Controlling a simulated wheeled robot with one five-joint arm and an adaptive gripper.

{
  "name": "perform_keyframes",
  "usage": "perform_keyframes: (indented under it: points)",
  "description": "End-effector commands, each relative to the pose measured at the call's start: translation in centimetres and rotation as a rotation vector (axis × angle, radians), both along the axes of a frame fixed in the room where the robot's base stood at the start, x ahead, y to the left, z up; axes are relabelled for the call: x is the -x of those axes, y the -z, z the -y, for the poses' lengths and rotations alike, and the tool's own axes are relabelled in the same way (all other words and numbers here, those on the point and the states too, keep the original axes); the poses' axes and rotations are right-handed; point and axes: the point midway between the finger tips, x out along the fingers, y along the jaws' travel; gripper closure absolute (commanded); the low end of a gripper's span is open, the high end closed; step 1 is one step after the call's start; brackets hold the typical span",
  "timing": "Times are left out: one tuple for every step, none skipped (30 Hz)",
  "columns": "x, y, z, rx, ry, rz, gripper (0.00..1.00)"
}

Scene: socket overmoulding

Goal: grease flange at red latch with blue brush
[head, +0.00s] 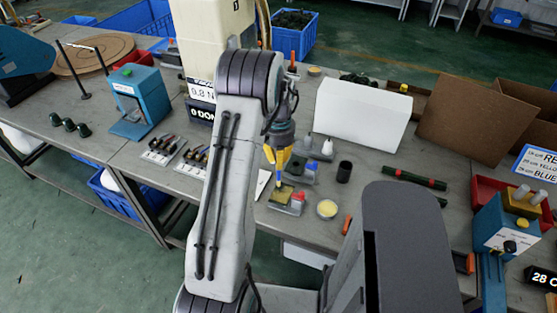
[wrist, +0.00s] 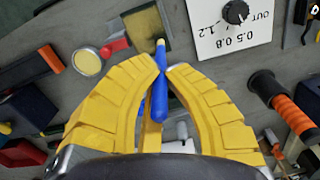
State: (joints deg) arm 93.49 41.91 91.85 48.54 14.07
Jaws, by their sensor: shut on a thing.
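My gripper (wrist: 163,72) is shut on the blue brush (wrist: 159,95), whose pale tip points away from the yellow fingers. In the wrist view the tip is over the right edge of a dark fixture with a yellowish top face (wrist: 147,22). I cannot tell whether the tip touches it. The red latch (wrist: 114,47) sits at this fixture's left side. In the head view the red latch (head: 299,196) and its fixture (head: 281,194) are just below my gripper (head: 275,168). The flange itself is hard to make out.
A round tin of pale yellow stuff (wrist: 88,62) lies beside the red latch; it also shows in the head view (head: 327,209). A large white block (head: 362,113) stands behind on the bench.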

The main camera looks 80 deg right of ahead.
Motion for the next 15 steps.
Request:
perform_keyframes:
  points:
    - [0.0,0.15,-0.01,0.0,0.0,0.0,1.0]
    - [0.0,0.19,-0.01,0.0,0.0,0.0,1.0]
    - [0.0,0.24,-0.01,0.0,0.0,0.0,1.0]
    - [0.0,0.28,-0.01,0.0,0.0,0.0,1.0]
    - [0.0,0.32,-0.01,0.0,0.0,0.0,1.0]
    - [0.0,0.37,-0.01,0.0,0.0,0.0,1.0]
    - [0.0,0.41,-0.02,0.0,0.0,0.0,1.0]
    - [0.0,0.45,-0.01,0.0,0.0,0.0,1.0]
    - [0.0,0.5,-0.01,0.0,0.0,0.0,1.0]
    - [0.0,0.54,-0.01,0.0,0.0,0.0,1.0]
    - [0.0,0.58,-0.01,0.0,0.0,0.0,1.0]
    - [0.0,0.64,-0.02,0.0,0.0,0.0,1.0]
    - [0.0,0.67,-0.01,0.0,0.0,0.0,1.0]
    - [0.0,0.71,-0.01,0.0,0.0,0.0,1.0]
    - [0.0,0.65,-0.01,0.0,0.0,0.0,1.0]
